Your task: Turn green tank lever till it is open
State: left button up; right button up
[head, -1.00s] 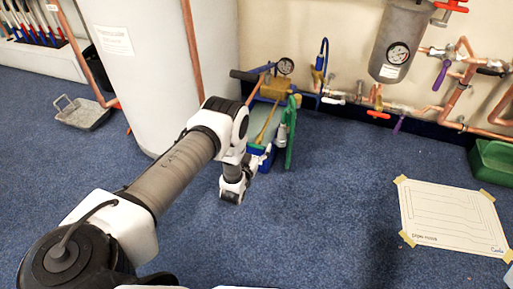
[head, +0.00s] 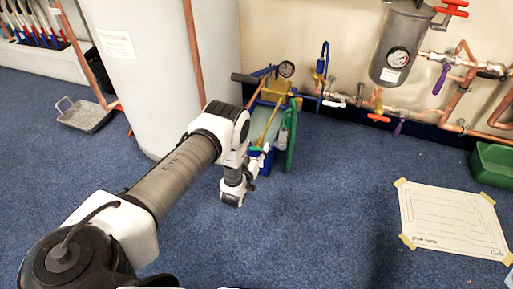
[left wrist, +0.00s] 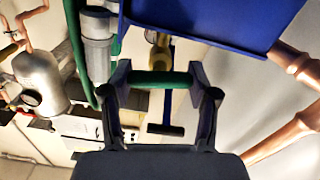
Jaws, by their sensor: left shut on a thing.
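The pump unit (head: 268,103) on the floor beside the white tank has a blue and green body and a long upright green part (head: 292,135) on its right side. My left gripper (head: 262,155) is low at its front, partly hidden by my own arm. In the left wrist view, my left gripper (left wrist: 160,82) is shut on a short green bar (left wrist: 160,77) that runs across between its fingertips. I cannot tell for sure that this bar is the tank lever. A grey cylinder (left wrist: 98,45) and a blue panel (left wrist: 200,20) are close by. My right gripper is not in view.
The white tank (head: 165,70) stands left of the pump. Copper pipework with a grey vessel (head: 402,40) and red and purple levers runs along the wall. A green bin (head: 492,165) and a taped paper sheet (head: 450,220) are at the right. The carpet in front is clear.

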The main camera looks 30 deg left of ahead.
pick_arm(q)
jog(key=n+p, duration=0.1)
jog(key=n, duration=0.3)
jog(key=shift+a+r+n, duration=0.1)
jog(key=shift+n, duration=0.2)
jog(key=n, duration=0.3)
jog(key=shift+n, duration=0.3)
jog(key=n, duration=0.3)
jog(key=shift+n, duration=0.3)
jog(key=shift+n+p, duration=0.3)
jog(key=shift+n, duration=1.6)
jog(key=shift+a, duration=0.1)
jog(key=o, duration=1.2)
jog(key=shift+f, duration=0.2)
jog(key=shift+c, duration=0.2)
